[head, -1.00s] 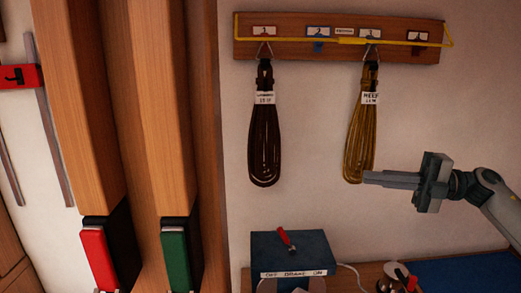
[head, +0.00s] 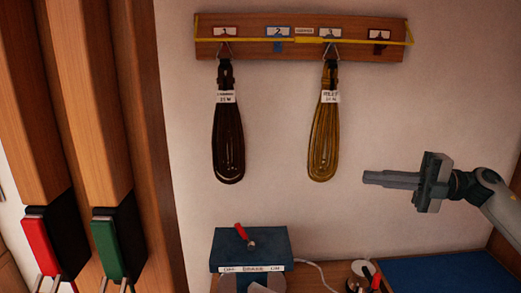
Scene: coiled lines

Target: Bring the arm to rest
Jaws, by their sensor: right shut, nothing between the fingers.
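My right gripper (head: 376,179) is at the right of the head view. Its fingers are together and point left, with nothing between them. It hangs in front of the pale wall, to the right of the yellow-brown coiled line (head: 323,140) and apart from it. A dark brown coiled line (head: 229,140) hangs further left. Both coils hang by metal loops from a wooden rack (head: 260,50) with numbered labels and a yellow bar along its front. My left gripper is not in view.
A dark blue box (head: 250,250) with a red lever stands below the coils. A small round item with a red handle (head: 376,281) is beside it. A blue mat (head: 455,275) lies at lower right. Wooden posts with a red block (head: 38,246) and a green block (head: 108,248) stand at left.

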